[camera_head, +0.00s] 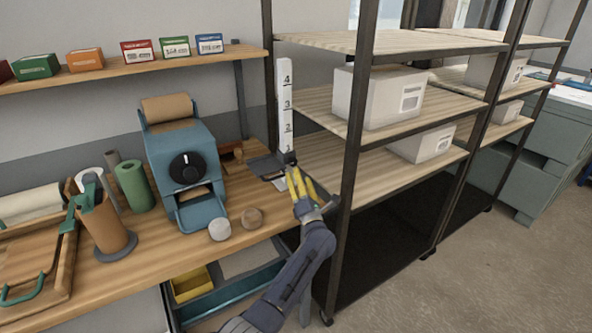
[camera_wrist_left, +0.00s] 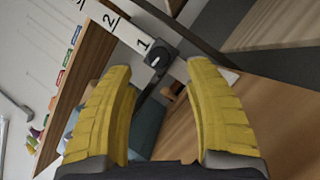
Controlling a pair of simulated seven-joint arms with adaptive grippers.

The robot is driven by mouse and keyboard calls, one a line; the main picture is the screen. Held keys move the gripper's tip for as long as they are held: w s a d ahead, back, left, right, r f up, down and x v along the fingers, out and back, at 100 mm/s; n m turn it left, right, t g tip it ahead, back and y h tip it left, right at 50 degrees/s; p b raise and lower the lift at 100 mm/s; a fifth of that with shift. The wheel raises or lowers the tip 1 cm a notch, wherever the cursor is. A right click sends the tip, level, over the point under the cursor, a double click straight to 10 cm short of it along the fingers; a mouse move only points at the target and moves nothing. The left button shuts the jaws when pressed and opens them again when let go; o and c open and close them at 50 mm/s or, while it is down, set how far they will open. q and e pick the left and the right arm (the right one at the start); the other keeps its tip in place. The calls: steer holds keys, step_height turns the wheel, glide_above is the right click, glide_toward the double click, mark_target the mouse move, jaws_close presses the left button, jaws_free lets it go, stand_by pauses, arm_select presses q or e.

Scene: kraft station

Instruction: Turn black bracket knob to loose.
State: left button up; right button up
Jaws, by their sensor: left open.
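The black bracket knob (camera_wrist_left: 155,61) sits on a dark bracket on the white numbered scale (camera_wrist_left: 118,28), just by the number 1. In the head view the knob (camera_head: 290,158) is a small dark shape at the foot of the upright scale (camera_head: 285,100). My left gripper (camera_head: 298,175) has yellow fingers and is just below and in front of the knob. In the left wrist view the fingers (camera_wrist_left: 158,80) are spread apart and empty, with the knob beyond the gap between their tips. A white pointer mark shows on the knob. My right gripper is not in view.
The blue dispenser (camera_head: 180,150) with a large black dial stands left on the wooden bench (camera_head: 150,270). The shelf rack's dark post (camera_head: 352,130) rises close to the right of my left gripper.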

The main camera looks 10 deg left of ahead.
arm_select(q)
steer(key=shift+v, duration=2.95)
